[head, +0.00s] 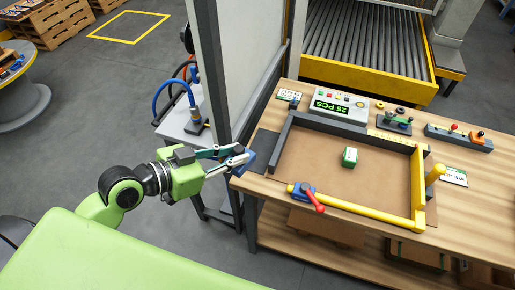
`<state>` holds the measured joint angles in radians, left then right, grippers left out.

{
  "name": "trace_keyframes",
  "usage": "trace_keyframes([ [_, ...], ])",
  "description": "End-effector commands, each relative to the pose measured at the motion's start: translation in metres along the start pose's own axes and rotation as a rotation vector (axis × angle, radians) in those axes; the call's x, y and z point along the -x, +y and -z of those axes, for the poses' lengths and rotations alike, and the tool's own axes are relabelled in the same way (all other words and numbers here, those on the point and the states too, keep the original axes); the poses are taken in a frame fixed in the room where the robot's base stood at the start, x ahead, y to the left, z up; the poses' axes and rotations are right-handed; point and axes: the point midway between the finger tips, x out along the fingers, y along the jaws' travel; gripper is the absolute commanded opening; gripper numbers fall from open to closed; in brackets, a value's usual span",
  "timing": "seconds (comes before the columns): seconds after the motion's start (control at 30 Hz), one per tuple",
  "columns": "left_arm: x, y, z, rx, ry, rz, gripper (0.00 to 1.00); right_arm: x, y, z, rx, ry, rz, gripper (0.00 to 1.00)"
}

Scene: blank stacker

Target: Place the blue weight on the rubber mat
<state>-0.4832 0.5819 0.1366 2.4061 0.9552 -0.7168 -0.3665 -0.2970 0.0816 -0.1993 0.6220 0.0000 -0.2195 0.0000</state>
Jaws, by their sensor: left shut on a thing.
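My left gripper (240,155) reaches in from the left at the table's left edge. It is shut on the blue weight (247,164), which shows at its fingertips and is partly hidden by them. A dark flat mat (265,146), which looks like the rubber mat, lies on the left end of the table just right of the weight. I cannot tell whether the weight touches the mat or hangs just above or beside it. My right gripper is not in view.
A dark and yellow frame (356,206) with a red-handled clamp (306,194) stands on the wooden table (466,205) right of the mat. A green and white block (349,157) sits inside it. A counter box reading 25 PCS (340,105) is behind.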

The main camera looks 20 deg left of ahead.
Motion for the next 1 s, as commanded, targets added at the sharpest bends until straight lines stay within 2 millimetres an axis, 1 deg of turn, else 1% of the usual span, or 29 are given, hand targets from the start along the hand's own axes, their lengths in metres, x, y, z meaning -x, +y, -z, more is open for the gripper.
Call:
trace_keyframes([
  [0.1, -0.006, -0.002, 0.002, 0.030, 0.014, 0.081, 0.00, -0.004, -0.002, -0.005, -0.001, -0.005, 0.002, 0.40],
  [0.3, -0.009, -0.008, 0.006, 0.073, 0.015, 0.194, 0.00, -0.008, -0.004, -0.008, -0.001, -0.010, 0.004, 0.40],
  [0.47, -0.009, -0.012, 0.009, 0.091, 0.012, 0.245, 0.00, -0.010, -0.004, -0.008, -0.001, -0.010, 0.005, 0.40],
  [0.57, -0.012, -0.015, 0.009, 0.096, 0.013, 0.260, 0.00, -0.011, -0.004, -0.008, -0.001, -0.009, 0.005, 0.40],
  [0.67, -0.023, -0.021, 0.008, 0.097, 0.012, 0.263, 0.00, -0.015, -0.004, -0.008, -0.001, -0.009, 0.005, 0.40],
  [0.73, -0.035, -0.026, 0.008, 0.097, 0.013, 0.263, 0.00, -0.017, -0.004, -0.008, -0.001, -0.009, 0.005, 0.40],
  [0.8, -0.049, -0.033, 0.009, 0.099, 0.011, 0.263, 0.00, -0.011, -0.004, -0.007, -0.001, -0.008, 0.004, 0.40],
  [1.0, -0.090, -0.052, 0.006, 0.098, 0.010, 0.262, 0.00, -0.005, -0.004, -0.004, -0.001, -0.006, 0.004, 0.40],
])
